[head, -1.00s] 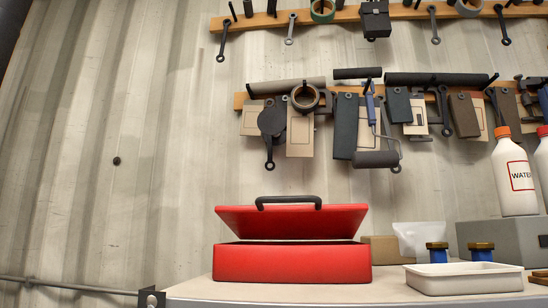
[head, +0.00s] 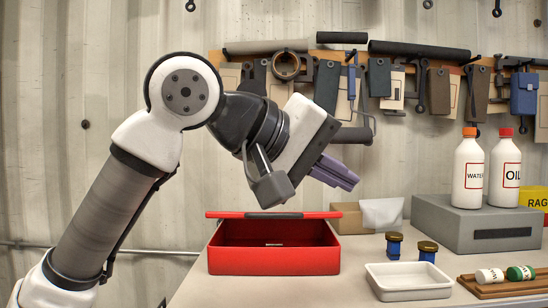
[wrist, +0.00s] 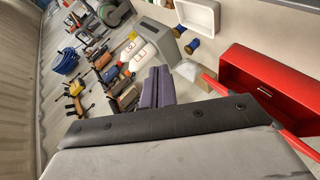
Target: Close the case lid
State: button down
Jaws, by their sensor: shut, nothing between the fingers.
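The red case (head: 273,262) stands at the left end of the table, and I see into its open front. Its lid (head: 225,214) is raised at the top, seen almost edge-on, with a dark handle (head: 272,216) along it. My gripper (head: 345,178), with purple fingers, is shut and empty. In the head view it appears above and right of the lid, apart from it. In the wrist view the shut fingers (wrist: 158,82) point away from the case (wrist: 245,62), which shows at the right. A small pale thing, perhaps a latch, shows inside the case.
A white tray (head: 408,293), two blue jars with gold lids (head: 394,246), a cardboard box (head: 346,219) and a grey block (head: 470,238) carrying white bottles (head: 467,175) stand right of the case. Tools hang on the wall behind.

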jog(key=w+a+r+t+y+p, duration=0.2)
jog(key=w+a+r+y+p, duration=0.15)
jog(key=w+y, duration=0.2)
jog(key=y+p, duration=0.4)
jog(key=y, duration=0.2)
send_over(274, 215)
jog(key=s, duration=0.1)
notch_tip(274, 215, down, 4)
jog(key=shift+m, duration=0.3)
notch_tip(274, 215, down, 5)
jog(key=shift+d+f+p, duration=0.1)
jog(key=shift+f+p, duration=0.05)
jog(key=shift+p, duration=0.2)
